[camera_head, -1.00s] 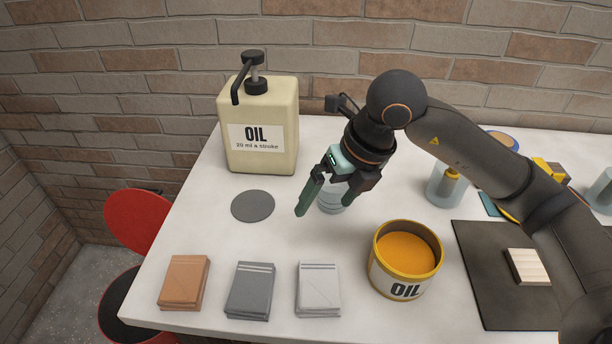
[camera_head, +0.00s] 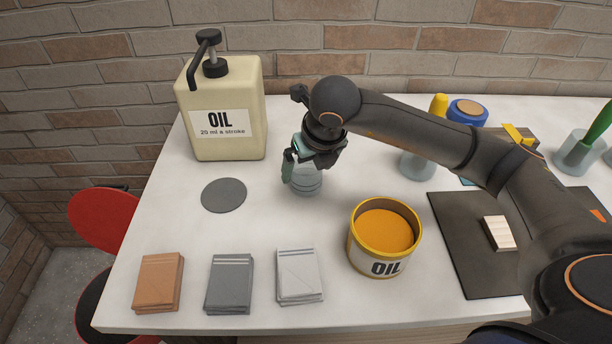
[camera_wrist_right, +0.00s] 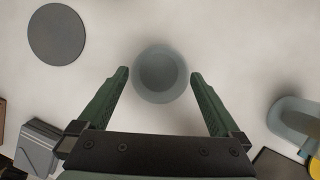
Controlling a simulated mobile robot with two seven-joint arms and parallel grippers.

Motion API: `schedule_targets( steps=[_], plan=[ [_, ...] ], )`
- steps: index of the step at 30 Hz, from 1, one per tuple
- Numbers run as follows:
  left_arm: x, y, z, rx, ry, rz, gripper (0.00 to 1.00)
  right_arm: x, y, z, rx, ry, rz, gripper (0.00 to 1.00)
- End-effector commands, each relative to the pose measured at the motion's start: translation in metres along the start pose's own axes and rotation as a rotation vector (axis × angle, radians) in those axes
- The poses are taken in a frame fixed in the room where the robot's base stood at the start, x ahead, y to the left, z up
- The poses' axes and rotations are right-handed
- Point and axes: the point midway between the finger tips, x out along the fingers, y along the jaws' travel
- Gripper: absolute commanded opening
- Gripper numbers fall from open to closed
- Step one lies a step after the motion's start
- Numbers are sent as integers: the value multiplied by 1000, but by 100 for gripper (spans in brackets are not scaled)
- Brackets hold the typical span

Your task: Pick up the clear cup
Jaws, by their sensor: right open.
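The clear cup (camera_head: 307,182) stands upright on the white table, right of the grey round disc and behind the oil tin. My right gripper (camera_head: 304,176) is open at the cup in the head view and partly covers it. In the right wrist view the cup (camera_wrist_right: 161,74) lies just ahead of and between the tips of the two green fingers of my right gripper (camera_wrist_right: 160,74). I cannot tell whether a finger touches it. My left gripper is not in view.
A pump canister of oil (camera_head: 222,112) stands behind left, with the grey disc (camera_head: 223,195) before it. The open oil tin (camera_head: 385,238) is front right. Several stacked pads (camera_head: 229,283) lie along the front. A dark mat (camera_head: 462,264) with a pale block (camera_head: 498,233) is at right.

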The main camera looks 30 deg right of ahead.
Motion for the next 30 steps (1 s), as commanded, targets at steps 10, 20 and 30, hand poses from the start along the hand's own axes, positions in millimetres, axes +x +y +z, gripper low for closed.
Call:
schedule_targets(
  steps=[10, 20, 30],
  plan=[
    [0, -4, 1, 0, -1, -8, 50, 28, 1, -1, -1, -1, 1, 100],
    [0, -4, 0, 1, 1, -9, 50, 28, 1, -1, -1, -1, 1, 78],
    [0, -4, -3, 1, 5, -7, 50, 28, 1, -1, 0, -1, 1, 39]
  ],
)
